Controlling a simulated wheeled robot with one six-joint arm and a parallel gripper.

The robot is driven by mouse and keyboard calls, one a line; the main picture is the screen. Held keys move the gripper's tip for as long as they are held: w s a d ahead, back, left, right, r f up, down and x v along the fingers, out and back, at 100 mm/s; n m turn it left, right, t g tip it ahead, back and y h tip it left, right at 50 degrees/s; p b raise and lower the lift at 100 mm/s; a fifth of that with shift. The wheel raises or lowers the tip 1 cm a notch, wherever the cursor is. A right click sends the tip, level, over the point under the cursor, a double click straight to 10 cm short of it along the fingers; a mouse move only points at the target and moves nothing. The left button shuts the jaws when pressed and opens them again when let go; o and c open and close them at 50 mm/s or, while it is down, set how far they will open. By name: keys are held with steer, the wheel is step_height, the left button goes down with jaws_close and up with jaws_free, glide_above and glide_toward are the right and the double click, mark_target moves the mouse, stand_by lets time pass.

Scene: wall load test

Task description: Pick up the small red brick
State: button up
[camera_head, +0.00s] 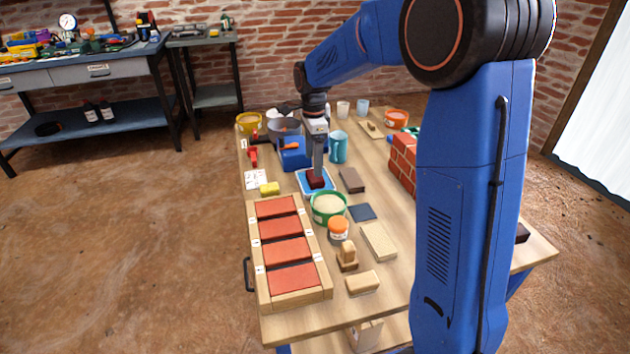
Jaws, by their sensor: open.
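The small red brick (316,182) is a dark red block on a small blue tray with a pale rim (303,187), near the middle of the table. My gripper (318,171) points straight down right above the brick, with its fingertips at the brick's top. It hides part of the brick. The gap between fingers and brick is too small to make out, so I cannot tell whether they touch. The jaws are open.
A green tub of pale grains (329,207) stands just in front of the tray. A blue toolbox (293,158) and a teal mug (338,147) stand behind it. A brown block (351,180) lies to the right. A wooden frame with red panels (262,283) fills the front left.

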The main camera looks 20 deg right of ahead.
mark_target(315, 180)
steer(key=shift+s+d+f, duration=0.1)
steer(key=shift+f, duration=1.55)
steer(key=shift+s+d+f, duration=0.1)
steer(key=shift+f, duration=1.55)
steer(key=c, duration=1.1)
steer(key=shift+c, duration=0.2)
steer(key=shift+r, duration=0.15)
